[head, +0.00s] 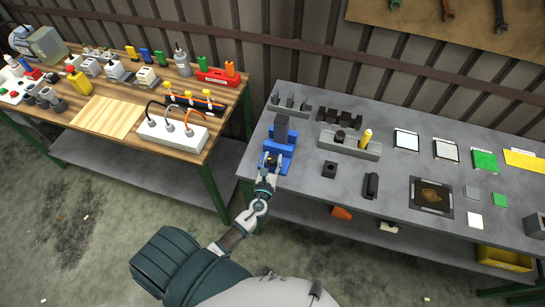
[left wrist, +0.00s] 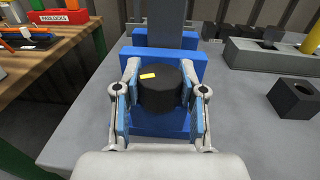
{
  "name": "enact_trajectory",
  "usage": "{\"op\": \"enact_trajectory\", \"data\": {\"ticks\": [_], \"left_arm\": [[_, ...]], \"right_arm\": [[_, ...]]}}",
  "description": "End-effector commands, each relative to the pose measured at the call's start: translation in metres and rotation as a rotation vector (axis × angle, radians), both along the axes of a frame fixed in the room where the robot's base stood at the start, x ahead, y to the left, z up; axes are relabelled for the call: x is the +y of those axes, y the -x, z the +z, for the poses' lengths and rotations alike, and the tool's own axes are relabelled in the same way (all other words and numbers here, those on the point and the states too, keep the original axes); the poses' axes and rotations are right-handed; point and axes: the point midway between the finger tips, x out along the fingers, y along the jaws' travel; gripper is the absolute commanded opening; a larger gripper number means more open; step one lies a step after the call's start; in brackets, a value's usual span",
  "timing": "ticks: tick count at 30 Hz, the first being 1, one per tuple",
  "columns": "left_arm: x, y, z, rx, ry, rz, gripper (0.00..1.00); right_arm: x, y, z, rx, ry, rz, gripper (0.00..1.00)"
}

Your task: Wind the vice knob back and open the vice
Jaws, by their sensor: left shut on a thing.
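The blue vice (head: 279,146) stands near the left front edge of the grey workbench, with a dark upright block (head: 281,128) at its jaws. In the left wrist view the blue vice body (left wrist: 191,62) rises behind the knob. The vice knob (left wrist: 160,92) is a black round knob with a small yellow mark on it. My left gripper (head: 269,163) is at the front of the vice. In the left wrist view my left gripper (left wrist: 160,95) has its two fingers shut on the knob's left and right sides. My right gripper is not in view.
The grey bench (head: 310,187) holds a small black block (head: 329,169), a dark upright part (head: 371,185) and a grey holder (head: 349,146) right of the vice. A wooden table (head: 190,90) with padlocks and switches stands left, across a gap. Bare bench surrounds the vice's front right.

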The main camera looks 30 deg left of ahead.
Motion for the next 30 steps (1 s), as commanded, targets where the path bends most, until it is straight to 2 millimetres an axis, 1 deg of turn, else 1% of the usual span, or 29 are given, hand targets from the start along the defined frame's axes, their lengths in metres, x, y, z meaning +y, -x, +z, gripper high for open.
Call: {"op": "enact_trajectory", "data": {"ticks": [1, 11, 21, 30], "left_arm": [[-0.003, 0.001, -0.005, 0.011, 0.009, 0.044, 0.06], [-0.003, 0.001, -0.007, 0.011, 0.007, 0.358, 0.06], [-0.003, 0.0, -0.008, 0.011, 0.005, 0.668, 0.06], [-0.002, 0.001, -0.007, 0.01, 0.003, 0.871, 0.06]], "right_arm": [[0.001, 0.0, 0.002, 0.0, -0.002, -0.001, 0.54], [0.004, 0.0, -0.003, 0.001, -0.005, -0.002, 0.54], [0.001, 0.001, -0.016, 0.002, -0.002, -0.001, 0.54], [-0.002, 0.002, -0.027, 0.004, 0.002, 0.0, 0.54]]}}
